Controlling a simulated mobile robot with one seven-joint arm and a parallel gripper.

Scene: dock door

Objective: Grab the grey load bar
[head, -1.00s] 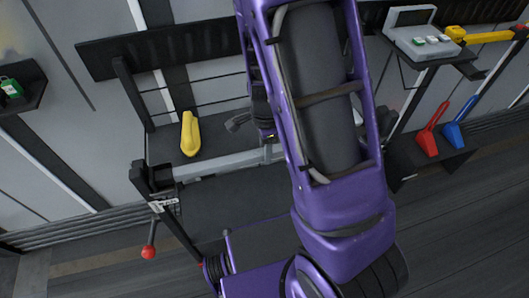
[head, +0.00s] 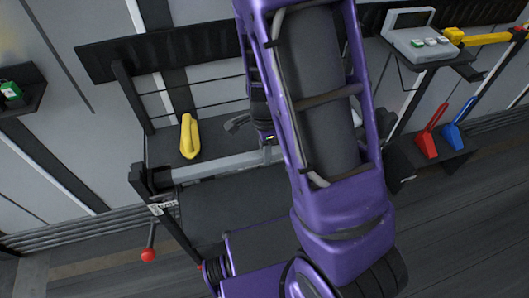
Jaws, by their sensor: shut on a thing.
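The grey load bar (head: 220,163) lies level across the front of a dark rack, below and in front of a yellow object on the shelf. Its left end is by a dark post. Its right part passes behind my purple arm and is hidden. My gripper (head: 267,142) is at the bar, just left of my arm link, and shut on it. Only a small part of the gripper shows, and my arm hides the rest.
A yellow curved object (head: 189,137) lies on the dark shelf (head: 165,145). A post (head: 141,180) and a red-knobbed lever (head: 149,255) stand at left. Red (head: 430,135) and blue (head: 457,130) tools and a grey console (head: 415,38) are at right.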

